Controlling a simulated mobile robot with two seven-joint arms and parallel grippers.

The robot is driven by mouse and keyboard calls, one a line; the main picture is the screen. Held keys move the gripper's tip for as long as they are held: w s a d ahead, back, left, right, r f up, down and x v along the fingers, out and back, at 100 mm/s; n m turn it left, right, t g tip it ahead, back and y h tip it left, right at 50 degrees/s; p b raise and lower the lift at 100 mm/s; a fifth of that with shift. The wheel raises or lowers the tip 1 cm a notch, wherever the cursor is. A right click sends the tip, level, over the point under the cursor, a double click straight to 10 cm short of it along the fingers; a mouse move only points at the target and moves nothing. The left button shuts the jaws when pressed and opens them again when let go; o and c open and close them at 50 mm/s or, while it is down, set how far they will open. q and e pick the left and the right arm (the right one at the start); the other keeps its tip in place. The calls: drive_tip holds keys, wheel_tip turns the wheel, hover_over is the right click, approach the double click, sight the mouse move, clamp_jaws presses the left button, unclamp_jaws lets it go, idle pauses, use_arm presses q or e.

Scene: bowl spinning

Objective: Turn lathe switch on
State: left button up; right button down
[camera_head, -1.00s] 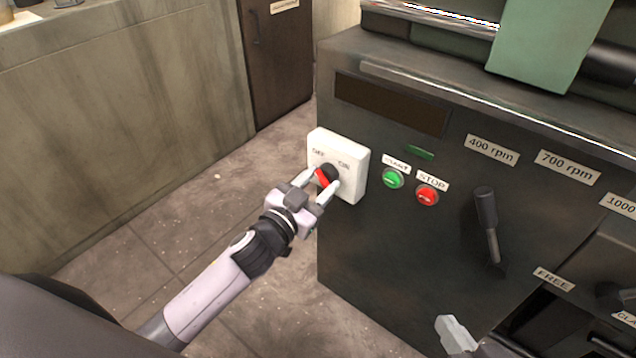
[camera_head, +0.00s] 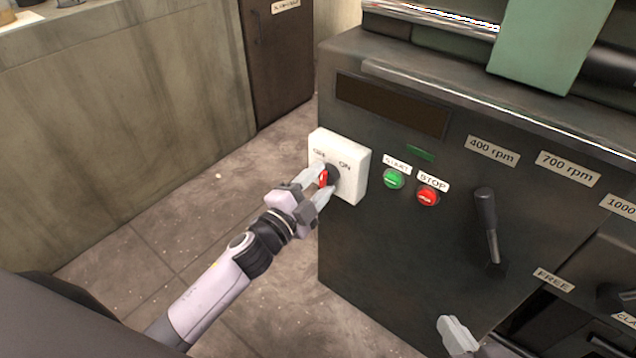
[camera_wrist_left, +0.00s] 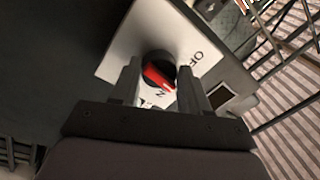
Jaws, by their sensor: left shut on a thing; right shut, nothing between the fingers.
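The lathe switch is a white box (camera_head: 351,187) on the left end of the dark lathe front, marked OFF and ON. Its round black knob (camera_wrist_left: 160,57) carries a red pointer (camera_wrist_left: 158,76). In the wrist view the pointer slants between the OFF and ON words, with the ON word partly hidden. My left gripper (camera_head: 325,181) is shut on the knob, a finger on either side; the fingers also show in the left wrist view (camera_wrist_left: 160,88). My right gripper (camera_head: 456,335) shows only as pale fingertips at the bottom edge, shut and empty.
A green START button (camera_head: 393,179) and red STOP button (camera_head: 428,195) sit right of the switch. A dark lever (camera_head: 488,225) stands out further right, under rpm labels. Free floor (camera_head: 200,210) lies left of the lathe.

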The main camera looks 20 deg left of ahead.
use_arm(q)
drive_tip(key=m, duration=0.5)
drive_tip(key=shift+m+h, duration=0.3)
drive_tip(key=shift+h, duration=0.1)
drive_tip(key=shift+m, duration=1.2)
drive_tip(key=o, duration=1)
drive_tip(key=shift+o, duration=0.2)
drive_tip(key=shift+a, duration=0.1)
drive_tip(key=shift+s, duration=0.25)
drive_tip(key=v, duration=0.6)
drive_tip(key=shift+s+a, duration=0.2)
drive_tip(key=shift+s, duration=0.05)
